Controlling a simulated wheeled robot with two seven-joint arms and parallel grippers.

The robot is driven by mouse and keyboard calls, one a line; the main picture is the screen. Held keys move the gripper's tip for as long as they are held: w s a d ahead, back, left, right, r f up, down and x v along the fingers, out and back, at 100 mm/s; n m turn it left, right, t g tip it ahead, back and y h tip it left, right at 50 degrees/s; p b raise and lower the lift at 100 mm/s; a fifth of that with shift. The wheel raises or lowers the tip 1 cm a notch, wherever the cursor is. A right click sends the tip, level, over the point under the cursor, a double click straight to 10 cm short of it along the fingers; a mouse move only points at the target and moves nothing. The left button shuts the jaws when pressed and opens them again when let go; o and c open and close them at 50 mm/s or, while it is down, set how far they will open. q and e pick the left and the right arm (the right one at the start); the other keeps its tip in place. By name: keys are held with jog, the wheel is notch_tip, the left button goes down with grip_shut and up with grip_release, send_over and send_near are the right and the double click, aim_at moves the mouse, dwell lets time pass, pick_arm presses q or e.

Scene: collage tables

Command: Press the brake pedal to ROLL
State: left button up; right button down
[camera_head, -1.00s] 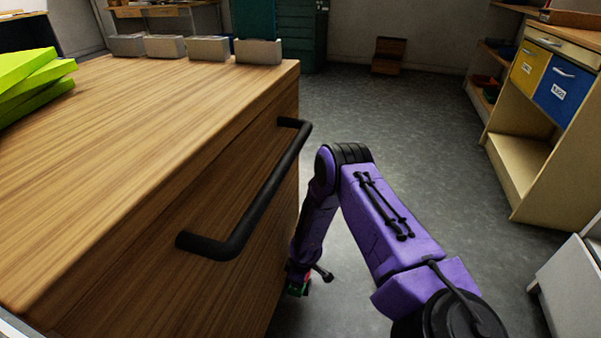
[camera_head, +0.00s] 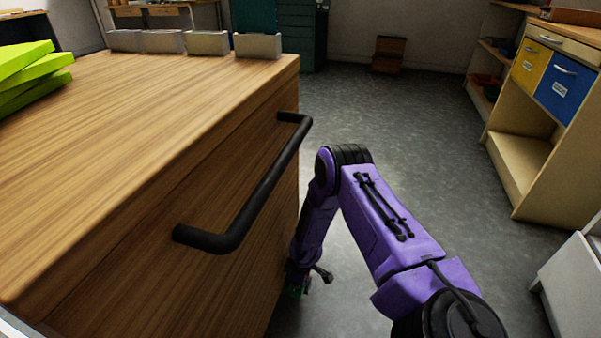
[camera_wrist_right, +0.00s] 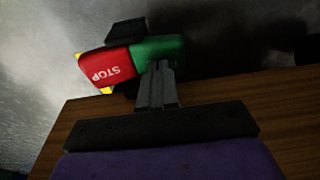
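The brake pedal has a red half marked STOP (camera_wrist_right: 106,68) and a green half (camera_wrist_right: 158,48) in the right wrist view, with yellow bits at the red end. My right gripper (camera_wrist_right: 159,68) is shut and empty, its fingertips over the lower edge of the green half. They look in contact or nearly so, and they hide part of that half's lettering. In the head view my right arm reaches down beside the wooden cart, and a small green bit of the pedal (camera_head: 296,291) shows low by its side. I cannot tell which way the pedal is tilted. My left gripper is out of view.
The wooden cart (camera_head: 150,150) with a black handle (camera_head: 250,205) fills the left, close to my right arm. Green boards (camera_head: 35,70) and several grey holders (camera_head: 257,46) sit on it. Open floor (camera_head: 420,130) lies to the right, before a shelf unit (camera_head: 545,120).

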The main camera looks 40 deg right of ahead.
jog(key=shift+f, duration=0.15)
jog(key=shift+r, duration=0.25)
notch_tip(320, 180, up, 7)
jog(key=p, duration=0.6)
jog(key=shift+f, duration=0.2)
jog(key=shift+s+f, duration=0.1)
